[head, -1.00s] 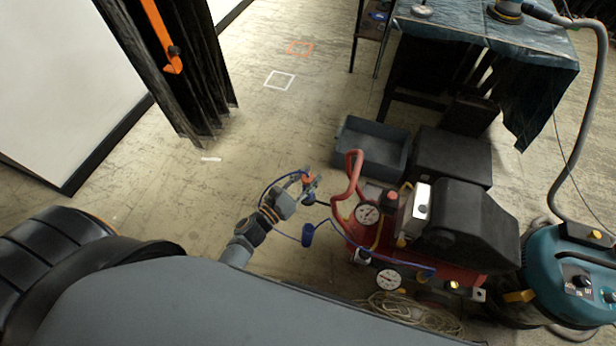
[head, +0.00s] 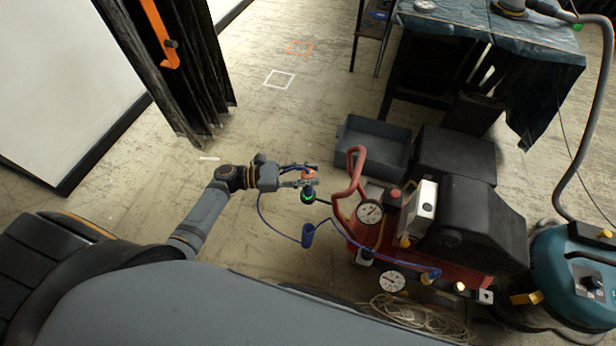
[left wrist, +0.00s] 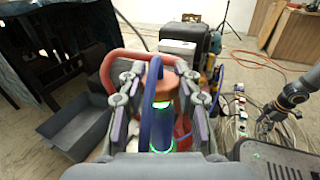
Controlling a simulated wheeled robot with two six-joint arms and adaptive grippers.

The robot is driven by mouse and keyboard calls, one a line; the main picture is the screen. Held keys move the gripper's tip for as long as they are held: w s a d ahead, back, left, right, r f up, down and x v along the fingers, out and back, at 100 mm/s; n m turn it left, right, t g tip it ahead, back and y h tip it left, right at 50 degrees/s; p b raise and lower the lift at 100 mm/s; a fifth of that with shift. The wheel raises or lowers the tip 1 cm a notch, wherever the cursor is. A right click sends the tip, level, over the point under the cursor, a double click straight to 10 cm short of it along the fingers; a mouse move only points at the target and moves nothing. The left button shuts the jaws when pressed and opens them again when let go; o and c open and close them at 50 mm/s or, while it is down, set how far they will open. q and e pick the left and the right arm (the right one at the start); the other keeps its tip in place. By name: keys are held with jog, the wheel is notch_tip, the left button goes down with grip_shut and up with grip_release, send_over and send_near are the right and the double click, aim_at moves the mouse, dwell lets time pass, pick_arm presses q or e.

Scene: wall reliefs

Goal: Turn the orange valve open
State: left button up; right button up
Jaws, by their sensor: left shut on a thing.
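The orange valve (head: 308,174) is a small orange part beside the red compressor, with a glowing green spot (head: 309,196) just below it. My left gripper (head: 311,177) reaches in from the left and is shut on the valve. In the left wrist view the orange valve (left wrist: 166,87) sits between the two fingers of my left gripper (left wrist: 163,78). A blue hose crosses in front of it and hides part of it, and green light shows around it.
The red compressor (head: 368,236) with gauges and a red handle (head: 356,172) stands just right of the valve. A blue hose (head: 268,216) loops below my left gripper. A grey open crate (head: 373,162) stands behind.

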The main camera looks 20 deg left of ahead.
aim_at(308, 174)
pick_arm(q)
jog(key=shift+w+f+m+g+h+b, duration=0.1)
jog(key=shift+f+m+g+h+b, duration=0.2)
jog(key=shift+m+g, duration=0.3)
jog(key=m+g+b, duration=0.2)
jog(key=g, duration=0.2)
jog(key=m+g+b, duration=0.2)
jog(key=g, duration=0.1)
jog(key=shift+r+m+g, duration=0.15)
jog(key=shift+m+g, duration=0.15)
jog(key=shift+g, duration=0.1)
jog(key=shift+r+m+g+b, duration=0.1)
jog(key=shift+m+g+b, duration=0.8)
jog(key=shift+g, duration=0.6)
pick_arm(e)
jog(key=w, duration=1.1)
jog(key=shift+w+a, duration=0.15)
jog(key=shift+a, duration=0.05)
jog(key=shift+r, duration=0.1)
pick_arm(q)
jog(key=o, duration=1.2)
jog(key=shift+c, duration=0.2)
jog(key=shift+r, duration=0.1)
notch_tip(308, 174, up, 10)
jog(key=shift+f, duration=0.1)
